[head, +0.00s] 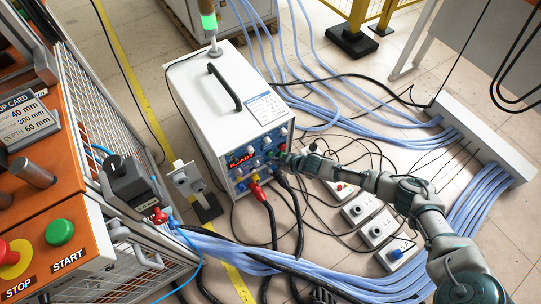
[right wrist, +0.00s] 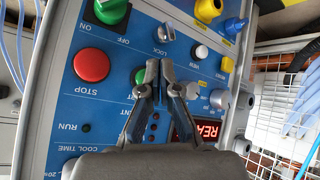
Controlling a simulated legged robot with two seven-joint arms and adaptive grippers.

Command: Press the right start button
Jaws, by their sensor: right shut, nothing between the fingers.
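The induction heater (head: 220,97) is a white box with a blue control panel on its front. In the right wrist view the panel (right wrist: 60,110) appears upside down. A green button (right wrist: 139,77), partly hidden by my right gripper, sits beside the red STOP button (right wrist: 92,65). My right gripper (right wrist: 160,66) is shut and empty, with its fingertips at the panel just right of the green button. I cannot tell whether they touch the panel. In the head view my right gripper (head: 284,160) reaches the panel's right side. My left gripper is not in view.
An orange panel at left has a green START button (head: 59,232) and a yellow-ringed red STOP button (head: 14,256). A green ON/OFF switch (right wrist: 110,10) and a LOCK knob (right wrist: 164,33) are near my gripper. Blue hoses (head: 400,140) and small grey boxes (head: 378,228) lie on the floor.

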